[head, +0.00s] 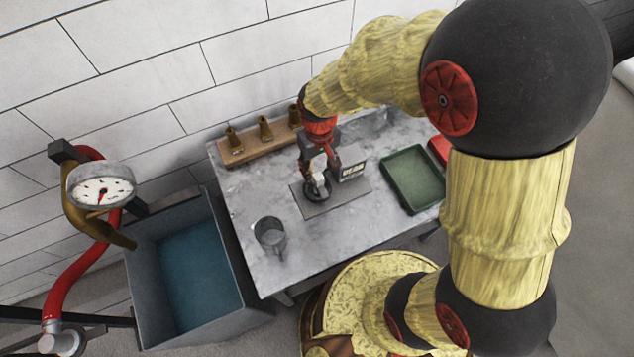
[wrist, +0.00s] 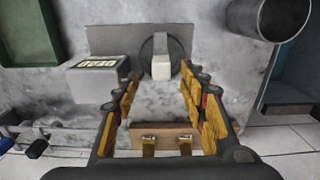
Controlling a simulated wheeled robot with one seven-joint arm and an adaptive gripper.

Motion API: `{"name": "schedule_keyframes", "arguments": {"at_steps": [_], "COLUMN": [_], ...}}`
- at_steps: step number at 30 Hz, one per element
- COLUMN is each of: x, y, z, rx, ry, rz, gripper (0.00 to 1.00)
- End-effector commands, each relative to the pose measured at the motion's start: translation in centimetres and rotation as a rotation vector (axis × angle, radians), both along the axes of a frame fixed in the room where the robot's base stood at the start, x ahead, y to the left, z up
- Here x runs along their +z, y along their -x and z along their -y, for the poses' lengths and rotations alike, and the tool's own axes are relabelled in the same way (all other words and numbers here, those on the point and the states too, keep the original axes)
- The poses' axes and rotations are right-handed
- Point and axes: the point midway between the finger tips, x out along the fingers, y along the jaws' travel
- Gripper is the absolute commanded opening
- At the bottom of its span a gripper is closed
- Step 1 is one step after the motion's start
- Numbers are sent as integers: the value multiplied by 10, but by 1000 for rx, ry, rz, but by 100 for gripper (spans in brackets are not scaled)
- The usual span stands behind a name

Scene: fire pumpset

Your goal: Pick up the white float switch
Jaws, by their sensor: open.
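The white float switch (wrist: 161,68) shows in the wrist view as a small pale block at a dark round base (wrist: 150,47). The base sits on a grey plate (wrist: 105,38) on the table. My gripper (wrist: 161,78) is open, with its two yellow-lined fingers spread left and right of the switch. The switch lies close to the fingertips, near the middle of the gap. I cannot tell whether a finger touches it. In the head view my gripper (head: 316,172) is low over the plate and partly hides the switch.
A grey box with a label (wrist: 101,78) stands close beside my left finger. A metal cup (head: 269,235), a green tray (head: 413,178) and a wooden rack with brass nozzles (head: 240,152) share the table. An open water tank (head: 140,265) stands left.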

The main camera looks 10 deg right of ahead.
Motion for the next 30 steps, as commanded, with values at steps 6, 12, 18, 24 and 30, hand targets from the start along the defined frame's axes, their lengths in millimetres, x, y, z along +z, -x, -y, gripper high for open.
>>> {"name": "schedule_keyframes", "arguments": {"at_steps": [6,12,18,24,30], "x": [-31,-48,-49,-48,-48], "y": [1,1,0,0,0], "z": [-3,-3,-3,-3,-3], "rx": [1,0,0,0,0], "ry": [1,0,0,0,0], "rz": [-2,0,1,1,1], "gripper": [42,42,42,33,22]}}
